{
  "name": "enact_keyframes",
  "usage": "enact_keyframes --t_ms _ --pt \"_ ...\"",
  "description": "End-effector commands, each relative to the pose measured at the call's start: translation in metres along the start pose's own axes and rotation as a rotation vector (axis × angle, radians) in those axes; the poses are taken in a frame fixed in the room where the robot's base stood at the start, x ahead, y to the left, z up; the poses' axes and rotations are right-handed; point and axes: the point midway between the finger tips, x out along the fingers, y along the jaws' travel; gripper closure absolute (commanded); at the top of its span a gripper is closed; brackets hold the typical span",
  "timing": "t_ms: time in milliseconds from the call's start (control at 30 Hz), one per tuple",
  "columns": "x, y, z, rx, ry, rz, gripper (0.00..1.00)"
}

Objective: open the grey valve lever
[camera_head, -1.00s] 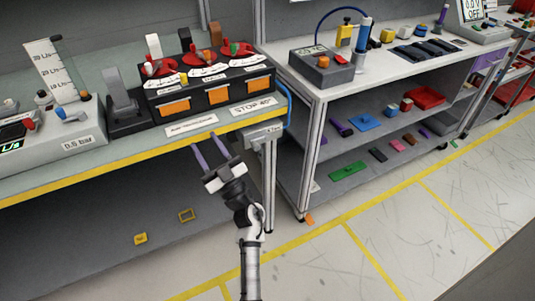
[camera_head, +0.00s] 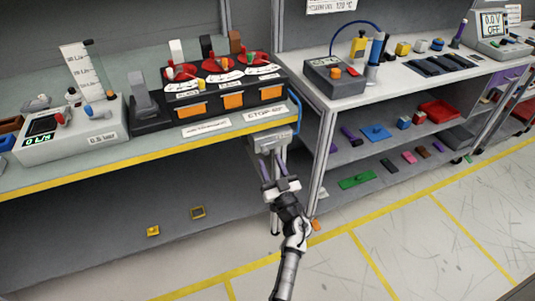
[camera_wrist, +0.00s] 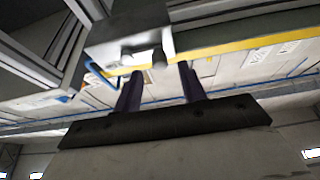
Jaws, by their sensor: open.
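A large grey lever (camera_head: 141,92) stands tilted on a black base, left of the black gauge panel (camera_head: 220,103). A light grey box (camera_head: 270,138) hangs at the table's front edge, below the STOP label. It shows close up in the wrist view (camera_wrist: 128,28), with a short stub on its underside. I cannot tell for sure which part is the valve lever. My gripper (camera_head: 270,158) is open and empty just below and in front of the box, purple fingers pointing towards it. In the wrist view its fingertips (camera_wrist: 161,68) are apart, with the box beyond them.
The table's yellow front edge (camera_head: 130,161) runs beside the box. A blue hose (camera_head: 297,112) curves by the panel's right end. A second bench's post (camera_head: 323,160) stands close right of my gripper. The floor in front is clear.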

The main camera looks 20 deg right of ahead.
Motion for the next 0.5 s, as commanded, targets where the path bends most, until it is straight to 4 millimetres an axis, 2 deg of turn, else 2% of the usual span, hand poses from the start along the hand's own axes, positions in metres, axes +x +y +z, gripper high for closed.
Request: enact_keyframes --t_ms 100,200,500 --pt "0.019 -0.001 -0.001 0.000 0.001 -0.003 0.59" --pt "0.028 0.000 0.000 0.000 0.000 -0.001 0.59" --pt "0.034 0.000 0.000 0.000 0.000 0.000 0.59"
